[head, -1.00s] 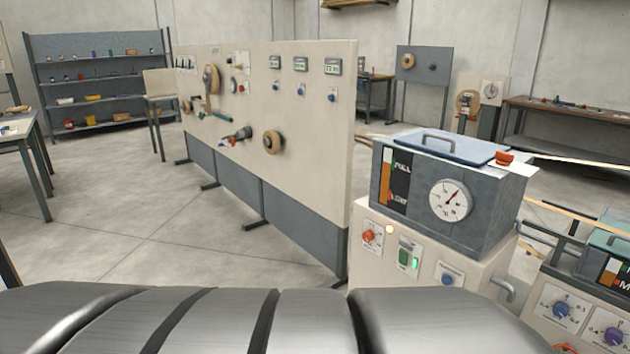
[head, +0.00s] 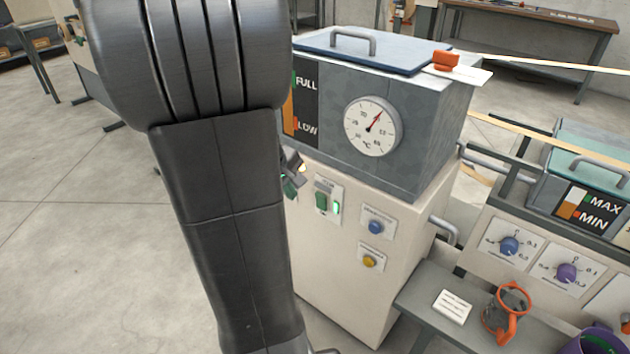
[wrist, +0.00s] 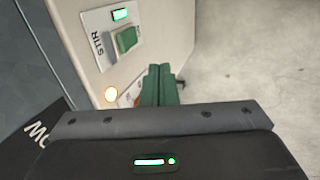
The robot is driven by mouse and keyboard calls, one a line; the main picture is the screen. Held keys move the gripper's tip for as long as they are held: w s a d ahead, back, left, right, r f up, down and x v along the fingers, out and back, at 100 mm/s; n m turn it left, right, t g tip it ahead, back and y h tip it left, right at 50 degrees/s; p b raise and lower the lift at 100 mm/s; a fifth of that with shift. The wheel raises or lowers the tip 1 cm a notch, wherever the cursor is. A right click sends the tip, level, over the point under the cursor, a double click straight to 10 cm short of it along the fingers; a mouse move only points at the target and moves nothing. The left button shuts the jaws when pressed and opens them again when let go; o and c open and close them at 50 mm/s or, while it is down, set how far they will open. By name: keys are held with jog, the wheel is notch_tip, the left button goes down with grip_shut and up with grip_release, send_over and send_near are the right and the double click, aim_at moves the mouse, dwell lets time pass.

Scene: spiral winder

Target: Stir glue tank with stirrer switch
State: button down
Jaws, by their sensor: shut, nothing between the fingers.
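The glue tank (head: 425,120) is a grey box with a blue lid, a FULL/LOW level gauge and a round temperature dial, on a cream cabinet. The stirrer switch (head: 321,202) is a green rocker on the cabinet front, with a lit green lamp beside it. In the wrist view the switch (wrist: 127,39) sits on a plate marked STIR. My gripper (wrist: 163,70) is shut and empty, its green fingertips apart from the switch, below and right of it there. In the head view my arm hides most of my gripper, which is left of the switch.
A blue button (head: 376,227) and a yellow button (head: 369,262) are right of the switch. The floor at left is clear.

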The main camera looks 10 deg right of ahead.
aim_at(321, 202)
jog(key=shift+w+d, duration=0.2)
jog(key=shift+w, duration=0.25)
jog(key=w+d+f+b, duration=0.2)
jog(key=w+d+f, duration=0.3)
jog(key=f, duration=0.3)
jog(key=shift+d+f+b, duration=0.3)
jog(key=shift+d+b, duration=0.1)
jog(key=shift+d, duration=0.3)
